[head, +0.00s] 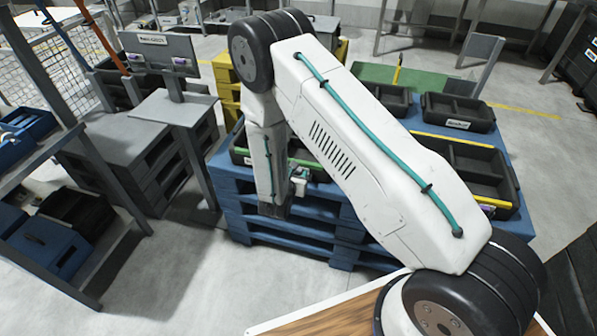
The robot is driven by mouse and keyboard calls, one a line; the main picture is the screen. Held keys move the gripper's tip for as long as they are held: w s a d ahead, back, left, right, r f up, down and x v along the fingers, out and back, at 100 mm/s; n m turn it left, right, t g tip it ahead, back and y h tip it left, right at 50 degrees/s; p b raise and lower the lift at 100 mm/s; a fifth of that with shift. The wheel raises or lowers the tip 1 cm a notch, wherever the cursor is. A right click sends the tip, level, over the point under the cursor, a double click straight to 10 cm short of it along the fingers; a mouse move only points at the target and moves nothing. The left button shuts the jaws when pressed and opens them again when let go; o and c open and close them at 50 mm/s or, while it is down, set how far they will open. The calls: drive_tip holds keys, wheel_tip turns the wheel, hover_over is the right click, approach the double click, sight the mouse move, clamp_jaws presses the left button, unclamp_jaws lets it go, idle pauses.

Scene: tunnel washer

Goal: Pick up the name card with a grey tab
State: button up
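My arm reaches over a stack of blue pallets (290,232) and bends down at its left end. My gripper (300,181) is small in view at the low end of the arm, near a black tray with a green edge strip (308,164). Its fingers are too small and partly covered to show whether they are open or shut, or whether they hold anything. I cannot make out a name card with a grey tab. My arm hides part of the pallet top and trays.
Black trays (458,110) stand on the pallets at right, one with a white label (458,124); another has yellow edges (470,146). A grey stand with a sign panel (160,52) and a shelf rack with blue bins (28,124) stand left. Floor (190,275) is clear in front.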

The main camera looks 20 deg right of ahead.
drive_tip(key=c, duration=0.6)
